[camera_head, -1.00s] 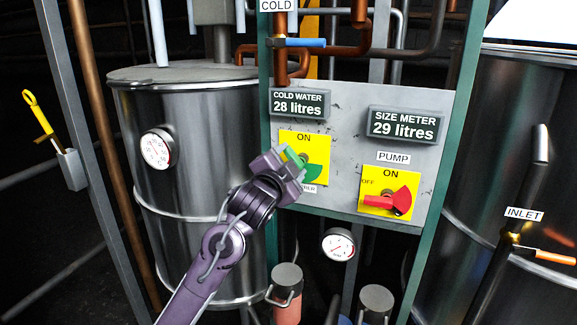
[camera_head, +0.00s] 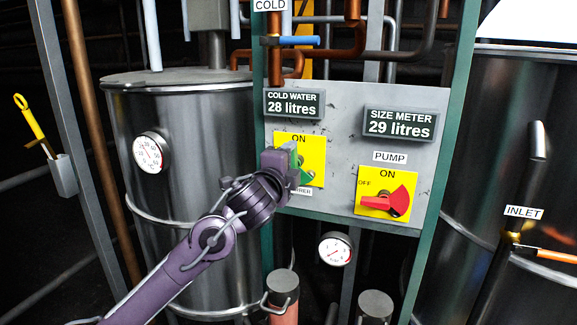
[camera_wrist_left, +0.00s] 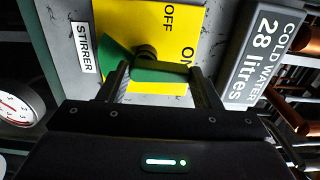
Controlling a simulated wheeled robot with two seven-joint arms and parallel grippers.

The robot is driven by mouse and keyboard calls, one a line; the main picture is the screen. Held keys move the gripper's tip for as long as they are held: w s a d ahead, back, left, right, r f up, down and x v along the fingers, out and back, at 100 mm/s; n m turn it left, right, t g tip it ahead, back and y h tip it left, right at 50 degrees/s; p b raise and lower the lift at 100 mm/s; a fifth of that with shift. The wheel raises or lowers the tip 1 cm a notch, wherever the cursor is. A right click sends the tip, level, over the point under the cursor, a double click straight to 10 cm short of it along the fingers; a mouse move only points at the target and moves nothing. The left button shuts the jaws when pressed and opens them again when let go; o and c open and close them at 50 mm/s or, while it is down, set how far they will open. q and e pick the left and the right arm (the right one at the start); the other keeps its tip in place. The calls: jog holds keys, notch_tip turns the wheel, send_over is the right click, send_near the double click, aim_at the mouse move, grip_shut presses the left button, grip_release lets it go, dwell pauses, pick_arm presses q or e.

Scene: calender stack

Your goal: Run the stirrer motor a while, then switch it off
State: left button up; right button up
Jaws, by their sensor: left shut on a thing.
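The stirrer switch has a yellow plate (camera_head: 313,148) with ON at its top and a green handle (camera_head: 295,153). My left gripper (camera_head: 286,162) is at this switch, covering the plate's left part and OFF in the head view. In the left wrist view the two fingers (camera_wrist_left: 160,85) are shut on the green handle (camera_wrist_left: 160,72), one at each side. There the handle's bar lies toward the ON side, and its fan-shaped part (camera_wrist_left: 117,58) lies toward the STIRRER label (camera_wrist_left: 83,47). My right gripper is not in view.
The pump switch (camera_head: 384,202), with a red handle pointing to OFF, is to the right. Above are a cold water display (camera_head: 294,103) reading 28 litres and a size meter (camera_head: 400,123) reading 29 litres. Steel tanks stand left (camera_head: 190,110) and right (camera_head: 490,130). A gauge (camera_head: 335,249) hangs below.

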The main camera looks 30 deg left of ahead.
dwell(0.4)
pick_arm(q)
jog(key=o, duration=1)
jog(key=b+v, duration=0.1)
jog(key=v, duration=0.6)
jog(key=shift+s, duration=0.4)
jog(key=shift+d, duration=0.1)
dwell(5.4)
